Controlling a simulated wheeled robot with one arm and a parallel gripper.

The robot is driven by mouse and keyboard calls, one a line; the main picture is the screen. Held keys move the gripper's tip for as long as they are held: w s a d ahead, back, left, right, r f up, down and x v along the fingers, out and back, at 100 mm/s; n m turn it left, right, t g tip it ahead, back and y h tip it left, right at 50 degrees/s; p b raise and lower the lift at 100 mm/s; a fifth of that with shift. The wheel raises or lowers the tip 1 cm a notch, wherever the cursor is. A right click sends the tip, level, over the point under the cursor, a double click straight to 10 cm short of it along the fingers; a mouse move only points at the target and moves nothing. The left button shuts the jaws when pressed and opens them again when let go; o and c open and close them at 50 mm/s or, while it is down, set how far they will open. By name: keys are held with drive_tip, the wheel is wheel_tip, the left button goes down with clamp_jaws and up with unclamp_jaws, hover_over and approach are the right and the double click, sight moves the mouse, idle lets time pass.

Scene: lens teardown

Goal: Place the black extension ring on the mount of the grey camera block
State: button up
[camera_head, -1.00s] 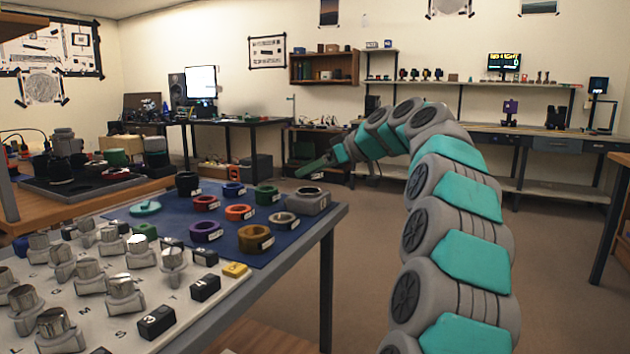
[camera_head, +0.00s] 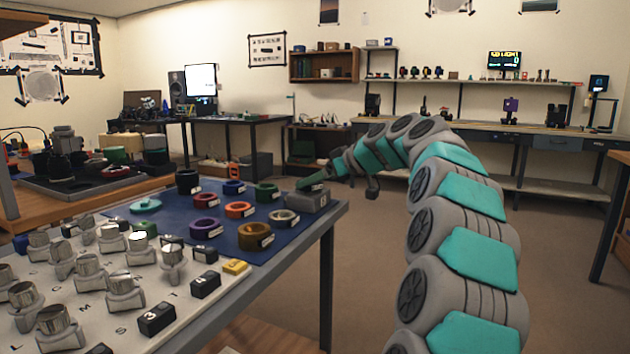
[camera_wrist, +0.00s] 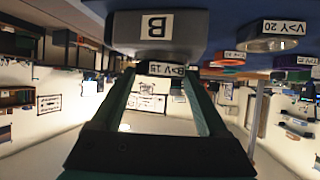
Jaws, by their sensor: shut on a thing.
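The grey camera block (camera_head: 306,202) stands at the right corner of the blue mat. In the wrist view, upside down, its grey face (camera_wrist: 195,28) bears the label B. My gripper (camera_head: 304,184) is right over the block's top. In the wrist view my gripper (camera_wrist: 165,72) is shut on a dark ring (camera_wrist: 152,66) with a small white label, partly hidden by the block and the fingers. The ring is close against the block's top; I cannot tell whether it is seated on the mount. Another black ring (camera_head: 187,180) stands at the mat's back.
The blue mat (camera_head: 180,218) holds several coloured rings, among them a grey ring (camera_head: 283,218) close in front of the block and a green one (camera_head: 266,193) to its left. A white board (camera_head: 120,320) with several metal pieces lies in front. The floor right of the table is clear.

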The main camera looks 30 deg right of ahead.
drive_tip(key=o, duration=1.3)
drive_tip(key=shift+f, duration=0.1)
drive_tip(key=shift+r, duration=0.25)
drive_tip(key=v, duration=1.2)
drive_tip(key=shift+f, duration=0.1)
